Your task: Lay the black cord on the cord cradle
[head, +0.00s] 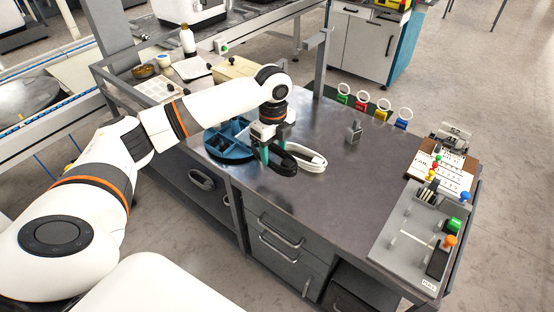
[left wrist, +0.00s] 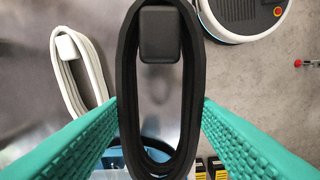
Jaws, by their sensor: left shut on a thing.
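The black cord (head: 281,162) is a coiled loop with a black plug block. In the left wrist view the black cord (left wrist: 127,60) sits between the teal fingers of my left gripper (left wrist: 160,108). In the head view my left gripper (head: 272,148) points down at the worktable and is shut on the cord. I cannot tell how far the cord is above the tabletop. A small grey stand (head: 353,132) to the right may be the cord cradle; it looks empty. My right gripper is not in view.
A white coiled cord (head: 309,158) lies just right of the black one. A blue compartment tray (head: 226,153) is behind and left of the gripper. A grey panel with coloured knobs (head: 408,240) is at the right edge. The middle of the worktable (head: 335,195) is clear.

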